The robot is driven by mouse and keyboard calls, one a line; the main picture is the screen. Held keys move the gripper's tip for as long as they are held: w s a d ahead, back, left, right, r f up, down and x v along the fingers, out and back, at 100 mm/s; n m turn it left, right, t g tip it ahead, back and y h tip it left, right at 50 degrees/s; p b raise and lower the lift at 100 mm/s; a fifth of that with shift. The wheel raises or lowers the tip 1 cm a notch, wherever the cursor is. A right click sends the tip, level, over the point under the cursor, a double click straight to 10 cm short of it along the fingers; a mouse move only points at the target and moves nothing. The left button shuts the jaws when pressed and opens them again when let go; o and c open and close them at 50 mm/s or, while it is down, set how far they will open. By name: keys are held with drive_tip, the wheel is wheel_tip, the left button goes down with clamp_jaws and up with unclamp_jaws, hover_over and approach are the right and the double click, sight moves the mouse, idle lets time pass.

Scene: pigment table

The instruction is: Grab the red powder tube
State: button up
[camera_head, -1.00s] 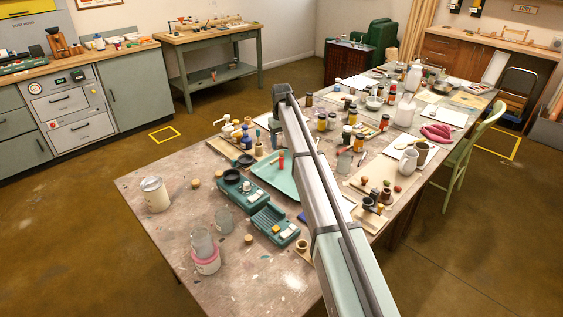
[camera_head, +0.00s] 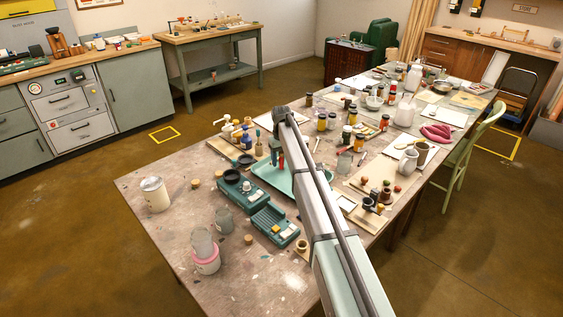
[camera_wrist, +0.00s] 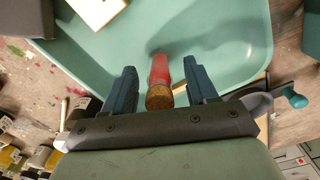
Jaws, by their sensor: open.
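The red powder tube (camera_wrist: 159,72) with a cork top stands in the green tray (camera_wrist: 225,70). In the wrist view it is between my gripper's two open fingers (camera_wrist: 160,85), with a visible gap on each side. In the head view my gripper (camera_head: 276,150) is low over the tray (camera_head: 262,172), and the red tube (camera_head: 281,161) shows beside the fingers, partly hidden by them. My arm covers the right part of the tray.
Teal scales (camera_head: 272,226) stand in front of the tray. Several jars and bottles crowd the table behind. The table's front left is mostly clear around a white can (camera_head: 155,194).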

drive_tip(key=shift+c, duration=0.3)
clamp_jaws()
